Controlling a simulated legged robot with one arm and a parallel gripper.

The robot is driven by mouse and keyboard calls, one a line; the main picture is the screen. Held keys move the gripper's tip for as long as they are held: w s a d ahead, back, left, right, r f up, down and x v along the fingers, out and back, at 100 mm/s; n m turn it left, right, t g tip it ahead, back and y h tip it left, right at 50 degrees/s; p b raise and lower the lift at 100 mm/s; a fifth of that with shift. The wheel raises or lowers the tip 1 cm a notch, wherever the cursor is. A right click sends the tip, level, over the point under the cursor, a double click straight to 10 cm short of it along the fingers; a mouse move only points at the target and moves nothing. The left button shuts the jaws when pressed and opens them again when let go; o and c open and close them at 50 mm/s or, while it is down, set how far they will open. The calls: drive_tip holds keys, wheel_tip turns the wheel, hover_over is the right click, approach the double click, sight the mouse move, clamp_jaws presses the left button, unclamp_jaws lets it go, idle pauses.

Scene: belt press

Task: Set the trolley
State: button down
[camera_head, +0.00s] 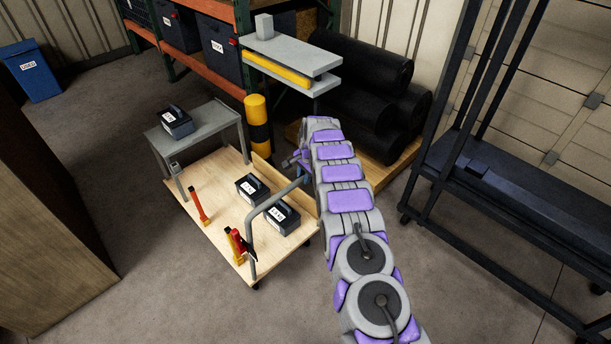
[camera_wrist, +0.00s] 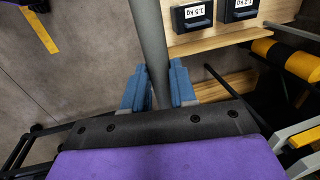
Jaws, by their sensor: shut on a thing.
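The trolley (camera_head: 222,236) has a flat wooden deck on casters and a bent grey tube handle (camera_head: 251,240) at its near right end. My gripper (camera_wrist: 160,85) has its blue fingers on either side of the grey handle tube (camera_wrist: 150,35) and is shut on it. In the head view my arm covers most of the gripper, beside the deck's right edge. Two black labelled boxes (camera_head: 252,188) (camera_head: 284,218) sit on the deck.
A grey table (camera_head: 215,120) with a black box (camera_head: 175,122) stands at the deck's far left. A yellow and black post (camera_head: 257,125) and black rolls (camera_head: 360,75) are behind. A dark frame (camera_head: 500,190) stands right. Floor is clear in front and left.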

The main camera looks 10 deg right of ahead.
drive_tip(key=shift+w+a+r, duration=0.15)
drive_tip(key=c, duration=1.3)
unclamp_jaws()
drive_tip(key=o, duration=0.4)
drive_tip(key=shift+w+a, duration=0.15)
drive_tip(key=shift+r, duration=0.2)
drive_tip(key=shift+s+d+r+p, duration=0.1)
drive_tip(key=shift+s+d+r, duration=0.3)
drive_tip(key=shift+r, duration=2.35)
drive_tip(key=shift+s+d+r+p, duration=0.1)
drive_tip(key=shift+s+d+r, duration=0.3)
drive_tip(key=shift+r, duration=2.3)
drive_tip(key=shift+s+d+r+p, duration=0.15)
drive_tip(key=shift+s+r, duration=0.4)
drive_tip(key=shift+r, duration=2.2)
